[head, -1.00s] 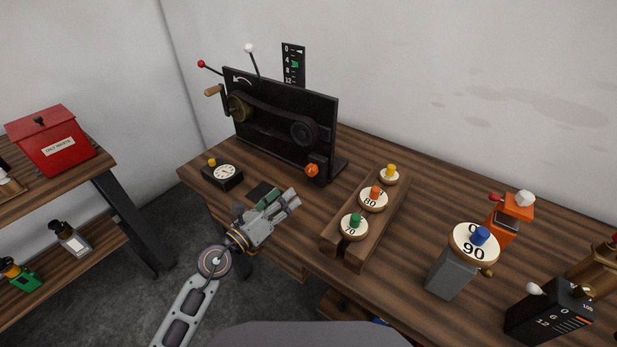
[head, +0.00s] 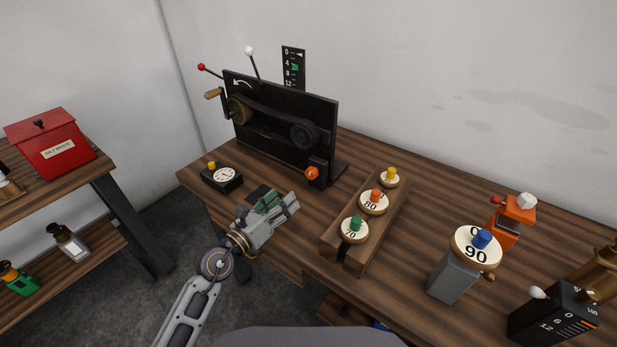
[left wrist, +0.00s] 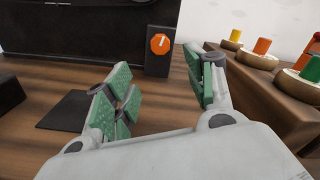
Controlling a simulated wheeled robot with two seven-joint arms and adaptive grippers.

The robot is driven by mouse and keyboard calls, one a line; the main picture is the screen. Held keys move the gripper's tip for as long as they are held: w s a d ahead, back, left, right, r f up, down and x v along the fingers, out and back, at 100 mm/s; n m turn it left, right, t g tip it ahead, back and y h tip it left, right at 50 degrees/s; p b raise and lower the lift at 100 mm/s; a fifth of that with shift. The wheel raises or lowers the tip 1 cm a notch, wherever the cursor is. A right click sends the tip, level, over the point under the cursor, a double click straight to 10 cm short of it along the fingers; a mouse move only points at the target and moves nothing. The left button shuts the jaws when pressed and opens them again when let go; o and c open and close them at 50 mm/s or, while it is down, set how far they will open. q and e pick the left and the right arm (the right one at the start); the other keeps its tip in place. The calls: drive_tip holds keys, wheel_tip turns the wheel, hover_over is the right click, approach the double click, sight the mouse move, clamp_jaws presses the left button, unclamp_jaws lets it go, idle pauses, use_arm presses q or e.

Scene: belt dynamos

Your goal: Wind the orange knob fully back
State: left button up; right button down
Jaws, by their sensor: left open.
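The orange knob (head: 311,173) sits on a small black box at the lower right of the black belt panel (head: 270,125). In the left wrist view the knob (left wrist: 160,44) shows a white pointer line, tilted slightly right of upright. My left gripper (head: 290,203) is open and empty over the table, in front of the knob and apart from it. In the left wrist view its green-padded fingers (left wrist: 160,95) stand wide apart, with the knob beyond them, between their tips. My right gripper is not in view.
A wooden rack (head: 345,252) with several numbered pulleys stands right of my left gripper. A black dial gauge (head: 222,178) stands to its left, and a dark flat pad (left wrist: 65,110) lies on the table. A grey post (head: 452,281) carries the 90 pulley farther right.

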use_arm(q)
approach(310, 176)
drive_tip(key=shift+x, duration=4.75)
drive_tip(key=c, duration=1)
